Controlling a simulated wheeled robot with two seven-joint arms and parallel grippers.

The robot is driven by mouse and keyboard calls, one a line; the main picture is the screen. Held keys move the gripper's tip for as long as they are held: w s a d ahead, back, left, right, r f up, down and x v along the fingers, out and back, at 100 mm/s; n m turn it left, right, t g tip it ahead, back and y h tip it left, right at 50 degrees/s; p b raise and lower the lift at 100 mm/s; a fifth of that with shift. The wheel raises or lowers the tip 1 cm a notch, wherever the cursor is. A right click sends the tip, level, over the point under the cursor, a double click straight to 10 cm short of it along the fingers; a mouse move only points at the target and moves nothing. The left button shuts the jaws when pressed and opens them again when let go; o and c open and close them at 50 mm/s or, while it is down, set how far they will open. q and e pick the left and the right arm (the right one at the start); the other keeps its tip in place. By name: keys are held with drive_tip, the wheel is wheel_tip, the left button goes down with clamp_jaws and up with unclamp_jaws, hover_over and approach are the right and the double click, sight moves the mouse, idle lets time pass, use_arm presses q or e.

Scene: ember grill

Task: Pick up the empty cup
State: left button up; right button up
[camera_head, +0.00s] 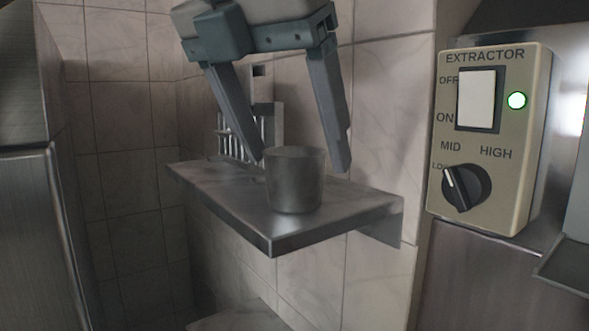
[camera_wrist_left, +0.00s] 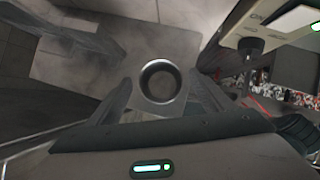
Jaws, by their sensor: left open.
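A plain grey metal cup (camera_head: 294,182) stands upright on a small metal wall shelf (camera_head: 232,205). In the left wrist view I look down on the round rim and dark inside of the cup (camera_wrist_left: 160,82). My left gripper (camera_head: 305,162) is open above the shelf, its two fingers pointing down, one to each side of the cup near rim height. In the left wrist view the fingers of the left gripper (camera_wrist_left: 160,100) also spread to both sides of the cup. I cannot tell whether either finger touches it. My right gripper is not in view.
A metal rack (camera_head: 238,135) stands behind the cup at the tiled wall. An extractor control box (camera_head: 489,135) with a white switch, a black knob and a lit green lamp is to the right. A metal cabinet (camera_head: 35,230) is at the left.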

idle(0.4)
use_arm(q)
drive_tip(key=c, duration=1.1)
drive_tip(key=shift+c, duration=0.2)
drive_tip(key=shift+r, duration=0.15)
drive_tip(key=shift+r+b, duration=0.75)
drive_tip(key=shift+r, duration=0.15)
drive_tip(key=s+d+r+b, duration=0.3)
drive_tip(key=s+d+r, duration=0.3)
drive_tip(key=d+r, duration=0.3)
drive_tip(key=shift+s+d, duration=0.2)
drive_tip(key=shift+d, duration=0.3)
drive_tip(key=shift+a, duration=0.1)
